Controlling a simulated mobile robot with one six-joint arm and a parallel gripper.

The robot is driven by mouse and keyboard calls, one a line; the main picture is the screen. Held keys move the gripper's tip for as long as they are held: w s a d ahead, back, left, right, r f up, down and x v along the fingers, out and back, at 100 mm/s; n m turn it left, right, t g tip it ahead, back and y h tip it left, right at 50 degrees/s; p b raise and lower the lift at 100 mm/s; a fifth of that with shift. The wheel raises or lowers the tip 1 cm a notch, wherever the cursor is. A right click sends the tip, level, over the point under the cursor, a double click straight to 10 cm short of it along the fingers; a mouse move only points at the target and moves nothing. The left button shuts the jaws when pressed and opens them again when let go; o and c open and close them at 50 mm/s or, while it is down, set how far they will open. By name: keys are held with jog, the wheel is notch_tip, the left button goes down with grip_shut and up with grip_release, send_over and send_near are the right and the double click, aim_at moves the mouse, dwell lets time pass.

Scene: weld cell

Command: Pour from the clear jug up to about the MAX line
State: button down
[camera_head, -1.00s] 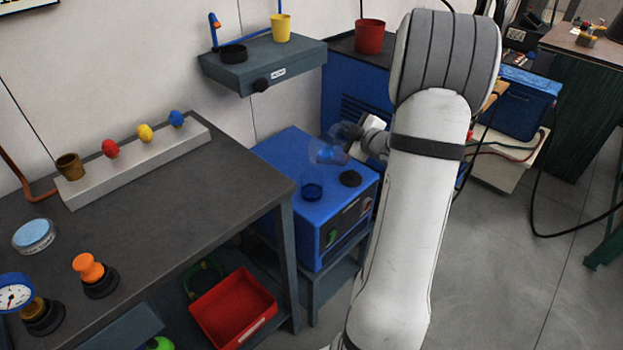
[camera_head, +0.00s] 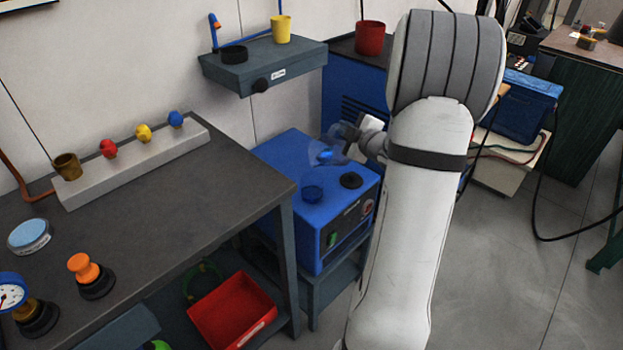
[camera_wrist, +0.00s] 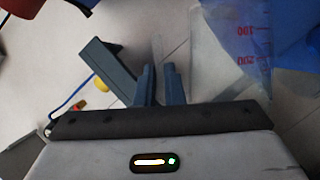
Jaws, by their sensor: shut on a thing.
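The clear jug (camera_head: 340,141) hangs tilted above the blue box (camera_head: 285,170) in the head view, with some blue liquid (camera_head: 326,155) in it. My gripper (camera_head: 360,137) is on its right side. In the wrist view the jug (camera_wrist: 235,50) fills the upper right, with red scale marks, and my gripper's two fingers (camera_wrist: 158,80) are close together; the part they hold is hard to make out. A dark blue round opening or cup (camera_head: 312,194) stands on the box top, below the jug. I cannot make out a MAX line or a stream of liquid.
A black round cap (camera_head: 351,180) lies on the box top, right of the opening. A grey wall shelf (camera_head: 262,72) with a yellow cup (camera_head: 281,29) is above and behind. The dark workbench (camera_head: 150,200) is on the left. A red bin (camera_head: 232,312) sits below it.

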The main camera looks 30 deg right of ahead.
jog(key=shift+a+r+n, duration=0.2)
jog(key=shift+r+n, duration=0.1)
jog(key=shift+d+b, duration=0.3)
dwell(0.6)
jog(key=shift+a+r, duration=0.1)
jog(key=shift+r, duration=0.05)
dwell(0.6)
jog(key=shift+n+t+h+b, duration=0.3)
jog(key=shift+n+b, duration=0.1)
jog(key=shift+b, duration=0.35)
dwell(1.0)
jog(key=shift+s+a+b, duration=0.1)
jog(key=shift+a+b, duration=0.1)
jog(key=shift+b, duration=0.25)
dwell(1.1)
